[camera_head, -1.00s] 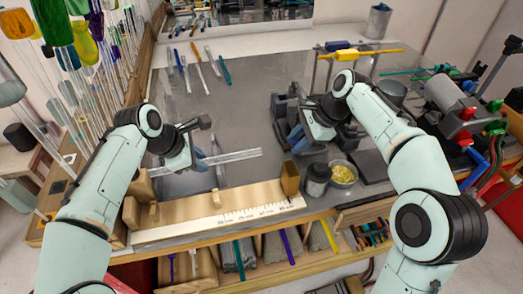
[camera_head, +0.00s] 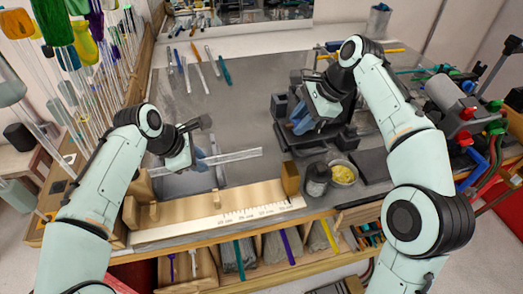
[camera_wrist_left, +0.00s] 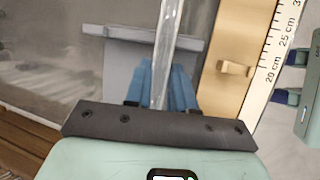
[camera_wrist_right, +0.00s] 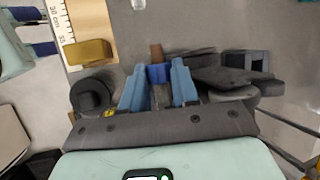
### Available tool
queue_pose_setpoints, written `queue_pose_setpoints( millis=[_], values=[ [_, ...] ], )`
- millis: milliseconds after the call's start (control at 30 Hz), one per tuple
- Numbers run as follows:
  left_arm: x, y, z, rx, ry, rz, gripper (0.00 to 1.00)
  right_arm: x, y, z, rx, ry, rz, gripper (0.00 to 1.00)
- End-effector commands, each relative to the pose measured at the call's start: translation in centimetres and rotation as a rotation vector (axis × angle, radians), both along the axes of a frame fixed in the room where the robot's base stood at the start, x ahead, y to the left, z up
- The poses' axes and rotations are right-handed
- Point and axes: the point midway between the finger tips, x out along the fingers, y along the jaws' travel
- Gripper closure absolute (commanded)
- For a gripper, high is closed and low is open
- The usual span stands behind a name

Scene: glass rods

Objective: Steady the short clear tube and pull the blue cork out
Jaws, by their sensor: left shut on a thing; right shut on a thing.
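A short clear tube (camera_head: 236,155) lies level in my left gripper (camera_head: 199,158), which is shut on it near its left part. The left wrist view shows the tube (camera_wrist_left: 168,45) running up between the blue fingers (camera_wrist_left: 162,80). My right gripper (camera_head: 300,122) is away from the tube, to the right and farther back. In the right wrist view its blue fingers (camera_wrist_right: 158,80) are shut on the cork (camera_wrist_right: 157,73), which shows a blue band and a brown end. The tube's end (camera_wrist_right: 138,4) shows at the top of that view, apart from the cork.
A wooden rack with a ruler scale (camera_head: 255,212) lies along the front edge. A dark jar (camera_head: 317,178) and a bowl of yellow bits (camera_head: 343,173) stand at the front right. A dark stand (camera_head: 345,140) is near the right gripper. The grey bench middle (camera_head: 240,105) is clear.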

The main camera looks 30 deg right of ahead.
Motion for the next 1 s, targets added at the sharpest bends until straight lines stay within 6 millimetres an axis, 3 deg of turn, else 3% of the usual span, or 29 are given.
queue_pose_setpoints(
  millis=[367, 400, 500, 833, 1000],
  values=[
    [0.0, 0.0, 0.0, 0.0, -0.001, 0.0, 1.0, -0.1, 0.0, 1.0, 0.0, 0.001, -0.001, 0.99],
    [0.0, 0.0, 0.0, 0.0, -0.001, 0.0, 0.73, -0.1, 0.0, 1.0, 0.0, 0.001, -0.001, 0.99],
    [0.0, 0.0, 0.0, 0.0, 0.0, 0.0, 0.46, -0.1, 0.0, 1.0, -0.001, 0.001, 0.0, 0.99],
    [0.0, 0.1, 0.3, 0.0, -0.001, 0.0, 0.46, -0.1, 0.0, 1.0, 0.0, 0.001, 0.0, 0.99],
    [-0.3, 1.1, 2.3, -0.003, -0.004, 0.002, 0.46, -0.1, 0.0, 1.0, 0.0, 0.001, 0.0, 0.99]
  ],
)
